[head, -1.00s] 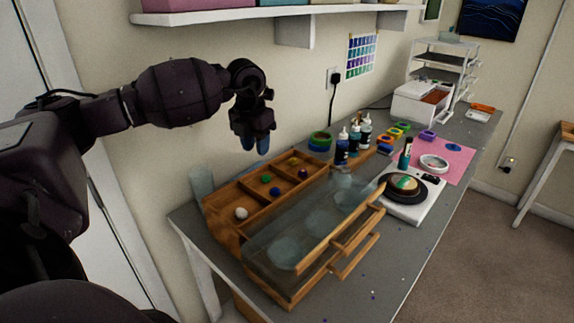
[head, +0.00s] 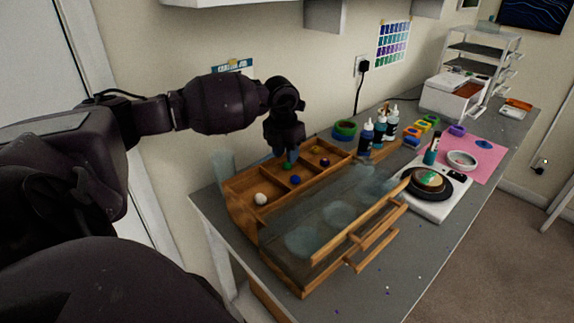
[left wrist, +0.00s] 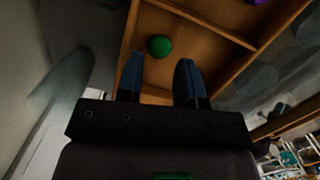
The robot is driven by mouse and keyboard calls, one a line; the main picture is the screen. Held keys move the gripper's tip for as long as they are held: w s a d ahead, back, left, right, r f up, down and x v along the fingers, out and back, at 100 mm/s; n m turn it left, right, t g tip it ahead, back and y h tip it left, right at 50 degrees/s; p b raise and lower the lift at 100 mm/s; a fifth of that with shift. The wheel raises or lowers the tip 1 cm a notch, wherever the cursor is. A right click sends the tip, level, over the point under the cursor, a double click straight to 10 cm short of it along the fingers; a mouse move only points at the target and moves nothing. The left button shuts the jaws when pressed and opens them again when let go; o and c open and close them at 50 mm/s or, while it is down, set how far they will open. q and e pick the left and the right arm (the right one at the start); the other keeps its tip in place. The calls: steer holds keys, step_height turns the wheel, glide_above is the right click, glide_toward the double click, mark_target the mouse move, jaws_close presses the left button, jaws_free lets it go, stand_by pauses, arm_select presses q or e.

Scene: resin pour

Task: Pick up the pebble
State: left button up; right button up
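A wooden tray (head: 243,211) with compartments holds several small round pieces, and I cannot tell which one the task calls the pebble. They are a white one (head: 261,199), a blue one (head: 295,180), a green one (head: 287,167), a yellow one (head: 315,149) and a dark purple one (head: 324,163). My left gripper (head: 285,155) hangs over the tray, just above the green piece. In the left wrist view the blue fingertips (left wrist: 158,78) are apart and empty, with the green piece (left wrist: 160,46) just beyond the gap. My right gripper is not in view.
A clear sheet or cover with round shapes (head: 335,213) lies in front of the tray. Wall and shelf are behind.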

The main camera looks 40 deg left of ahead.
arm_select(q)
steer(key=shift+w+f, duration=0.2)
steer(key=shift+f, duration=1.3)
steer(key=c, duration=0.5)
steer(key=shift+r, duration=0.15)
steer(key=shift+c, duration=0.2)
